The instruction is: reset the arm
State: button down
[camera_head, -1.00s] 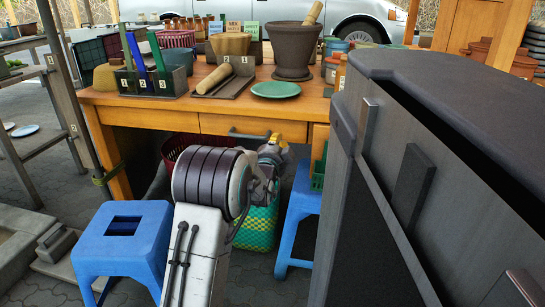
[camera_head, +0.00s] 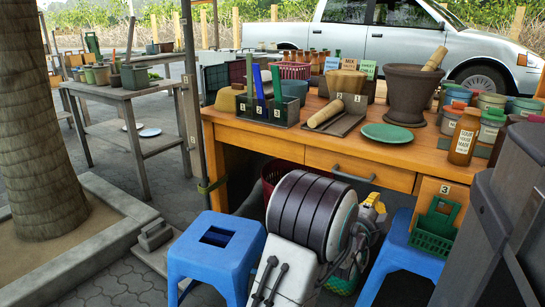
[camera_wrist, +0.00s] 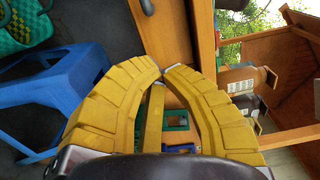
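My arm is folded low in front of the wooden workbench in the head view, with its dark ribbed joint (camera_head: 312,212) uppermost. My gripper (camera_head: 374,201) shows as small yellow parts just right of that joint, largely hidden, below the bench's drawer. In the wrist view, the two yellow fingers of my gripper (camera_wrist: 163,71) curve in until their tips meet or nearly meet. Nothing is held at the tips.
A blue stool (camera_head: 215,245) stands left of my arm. Another blue stool (camera_head: 405,254), with a green basket (camera_head: 437,228) near it, stands right. A grey cabinet (camera_head: 500,215) closes off the right edge.

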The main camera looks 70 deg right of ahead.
jog(key=w+a+r+n+t+y+p, duration=0.1)
jog(key=w+a+r+n+t+p, duration=0.25)
jog(key=w, duration=0.75)
jog(key=w+r+n+t+y+p, duration=0.25)
jog(key=w+r+n+p, duration=0.35)
jog(key=w, duration=0.5)
jog(key=w+a+r+n+t+y+p, duration=0.3)
jog(key=w+a+r+n+p, duration=0.25)
jog(key=w+a, duration=0.35)
jog(key=w+a+r+n+t+y+p, duration=0.2)
jog(key=w+a+r+n+p, duration=0.3)
jog(key=w+a, duration=0.4)
jog(key=w+a+r+n+y+p, duration=0.1)
jog(key=a+r+n+y+p, duration=0.1)
jog(key=a+n+p, duration=0.3)
jog(key=a+r+y+p, duration=0.1)
jog(key=a+r+p, duration=0.15)
jog(key=a, duration=0.45)
jog(key=w+a+r+n+y+p, duration=0.1)
jog(key=a+r+n+y+p, duration=0.15)
jog(key=a, duration=0.35)
jog(key=s+a+r+n+g+y+p, duration=0.1)
jog(key=s+a+r+n+p, duration=0.3)
jog(key=a, duration=0.4)
jog(key=s+a+r+n+g+y+p, duration=0.2)
jog(key=s+a+r+n+p, duration=0.1)
jog(key=s+a+n+p, duration=0.3)
jog(key=shift+s+a+r+n, duration=0.3)
jog(key=shift+a+n, duration=0.25)
jog(key=shift+a, duration=0.4)
